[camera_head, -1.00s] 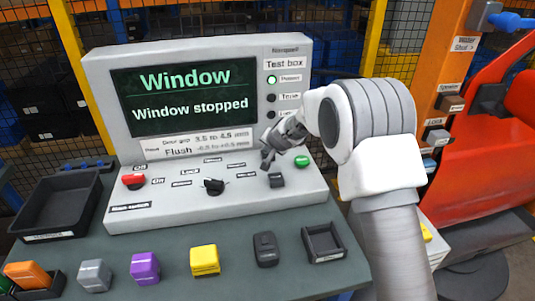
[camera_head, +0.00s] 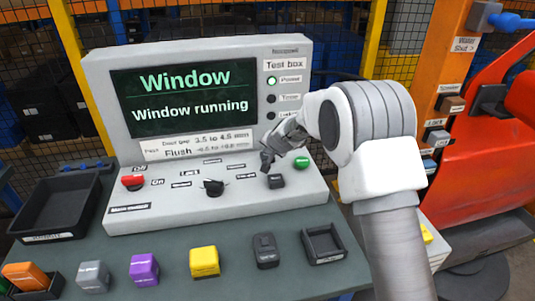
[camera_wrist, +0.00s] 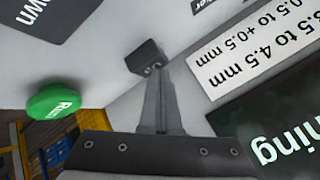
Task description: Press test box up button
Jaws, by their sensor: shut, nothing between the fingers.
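The test box (camera_head: 105,75) is a pale console with a sloped panel. Its screen (camera_head: 190,97) reads "Window" and "Window running". My gripper (camera_head: 266,160) is shut and empty, pointing down over the right part of the panel. In the wrist view its fingers (camera_wrist: 158,100) end at a small dark block (camera_wrist: 146,56). I cannot tell whether this is the fingertips or a button under them. A dark button marked "...own" (camera_wrist: 42,16) lies just beside the tips; it also shows in the head view (camera_head: 277,181). No "up" marking is readable.
A green button (camera_head: 301,163) sits right of my gripper, also in the wrist view (camera_wrist: 54,101). A black knob (camera_head: 213,187) and a red switch (camera_head: 133,181) are further left. Colored blocks and a black tray (camera_head: 55,205) stand on the bench. A red door (camera_head: 475,150) is at right.

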